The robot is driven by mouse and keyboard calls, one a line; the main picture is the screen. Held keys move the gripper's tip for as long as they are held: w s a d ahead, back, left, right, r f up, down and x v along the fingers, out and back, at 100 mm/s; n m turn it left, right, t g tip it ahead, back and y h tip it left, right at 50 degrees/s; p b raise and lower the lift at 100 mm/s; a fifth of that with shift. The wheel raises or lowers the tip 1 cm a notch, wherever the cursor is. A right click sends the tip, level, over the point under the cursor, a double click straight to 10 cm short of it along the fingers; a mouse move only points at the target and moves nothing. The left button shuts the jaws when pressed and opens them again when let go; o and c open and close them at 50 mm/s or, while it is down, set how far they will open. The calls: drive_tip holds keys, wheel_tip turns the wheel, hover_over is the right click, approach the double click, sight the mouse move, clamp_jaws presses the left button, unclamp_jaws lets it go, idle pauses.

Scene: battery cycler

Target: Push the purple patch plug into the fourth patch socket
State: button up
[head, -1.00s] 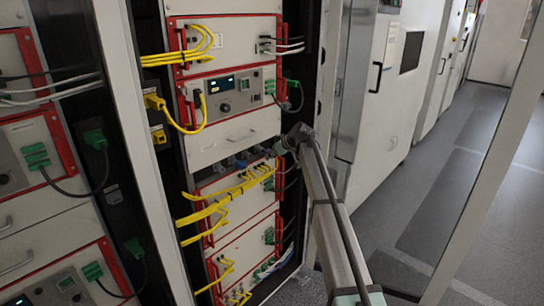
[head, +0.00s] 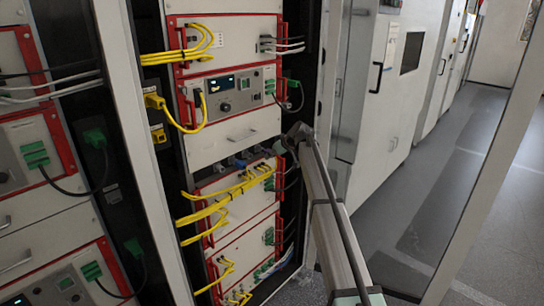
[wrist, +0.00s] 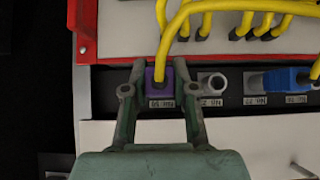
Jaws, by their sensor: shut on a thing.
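The purple patch plug (wrist: 159,74) is in the wrist view, between the two fingers of my green gripper (wrist: 159,86). The fingers are shut on its sides. In the head view my gripper (head: 283,147) reaches the strip from the right, and the plug cannot be made out there.
To the right on the strip are a grey round fitting (wrist: 213,83) and a blue plug (wrist: 285,78). Yellow cables (wrist: 235,8) hang close above. A red frame edge (wrist: 87,30) stands at upper left. The cabinet's door post (head: 318,100) is near my arm.

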drive_tip(key=shift+w+a, duration=0.6)
drive_tip(key=shift+a, duration=0.1)
idle(0.6)
drive_tip(key=o, duration=0.9)
drive_tip(key=shift+o, duration=0.2)
